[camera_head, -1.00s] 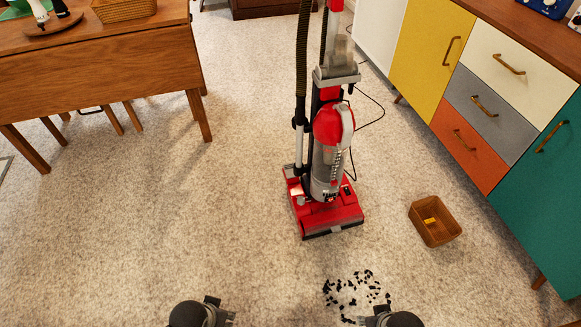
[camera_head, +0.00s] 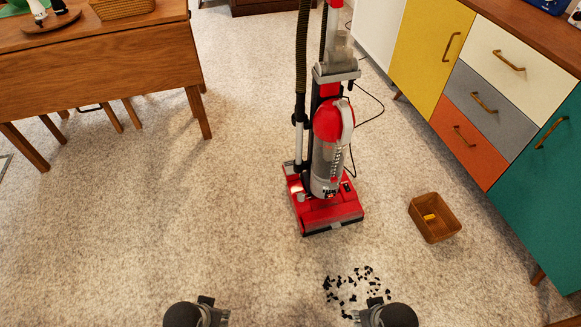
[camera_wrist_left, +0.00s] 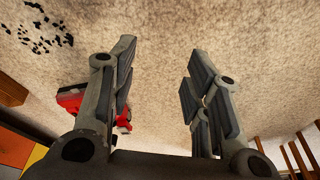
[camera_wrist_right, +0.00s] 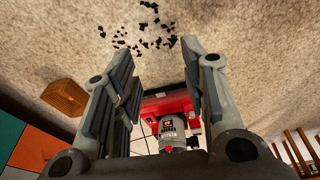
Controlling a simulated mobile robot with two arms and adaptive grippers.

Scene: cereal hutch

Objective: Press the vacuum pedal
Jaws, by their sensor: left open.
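The red and grey upright vacuum (camera_head: 328,140) stands on the carpet in the middle of the head view. Its red floor head (camera_head: 330,212) faces me. I cannot clearly pick out the pedal; small dark and grey parts show on the floor head. My left gripper (camera_head: 216,312) is at the bottom of the head view, left of and nearer than the vacuum. In its wrist view (camera_wrist_left: 158,85) the fingers are wide apart and empty. My right gripper (camera_head: 368,308) is at the bottom right. Its fingers (camera_wrist_right: 157,75) are apart and empty, with the vacuum (camera_wrist_right: 172,125) visible beyond them.
Black crumbs (camera_head: 352,285) lie on the carpet near my right gripper. A brown basket (camera_head: 435,217) with a small yellow item stands right of the vacuum. A coloured cabinet (camera_head: 485,100) lines the right and a wooden table (camera_head: 100,65) stands at left. Carpet left of the vacuum is clear.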

